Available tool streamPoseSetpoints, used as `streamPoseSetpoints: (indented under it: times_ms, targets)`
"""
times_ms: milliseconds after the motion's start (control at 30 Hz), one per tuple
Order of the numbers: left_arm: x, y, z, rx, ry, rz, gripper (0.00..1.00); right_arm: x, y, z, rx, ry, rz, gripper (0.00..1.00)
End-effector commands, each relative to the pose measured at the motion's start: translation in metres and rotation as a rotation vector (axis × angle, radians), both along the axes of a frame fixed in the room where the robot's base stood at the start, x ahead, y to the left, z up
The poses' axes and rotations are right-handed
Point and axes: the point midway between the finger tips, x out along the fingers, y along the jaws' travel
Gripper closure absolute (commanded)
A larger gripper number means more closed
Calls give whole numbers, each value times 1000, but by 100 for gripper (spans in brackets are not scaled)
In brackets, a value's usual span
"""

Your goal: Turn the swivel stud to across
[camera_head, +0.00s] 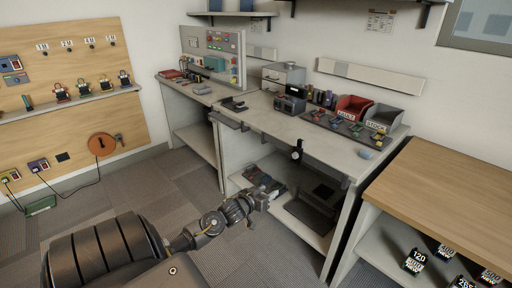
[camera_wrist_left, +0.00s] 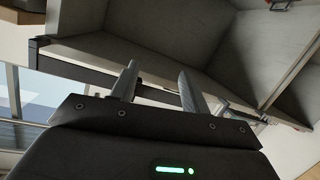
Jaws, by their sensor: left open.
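I cannot make out the swivel stud for certain in either view. A small dark round fitting (camera_head: 297,154) hangs at the front edge of the grey workbench (camera_head: 270,121), but its kind is too small to tell. My left gripper (camera_head: 268,194) is in front of the bench's open lower shelf, below the bench top and below that fitting. In the left wrist view its two fingers (camera_wrist_left: 157,82) are apart with nothing between them. Grey panels lie beyond them. My right gripper is not in view.
A wooden-topped table (camera_head: 460,185) stands at the right. Dark items (camera_head: 310,214) lie on the bench's lower shelf. Red and grey bins (camera_head: 353,108) stand on the bench top. A wooden wall panel (camera_head: 70,70) holds an orange disc (camera_head: 101,144) at the left. The floor in front is clear.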

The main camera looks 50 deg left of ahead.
Motion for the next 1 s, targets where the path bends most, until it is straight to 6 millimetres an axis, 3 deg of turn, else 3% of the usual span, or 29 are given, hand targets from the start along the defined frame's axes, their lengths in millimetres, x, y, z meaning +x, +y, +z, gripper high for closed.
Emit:
streamPoseSetpoints:
  times_ms: [600,800,1000]
  targets:
    - [-55,-16,-110,44,285,13,54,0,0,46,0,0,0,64]
    - [-69,-22,-129,52,336,8,54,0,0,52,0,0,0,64]
    - [-74,-24,-137,57,354,5,54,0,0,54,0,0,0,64]
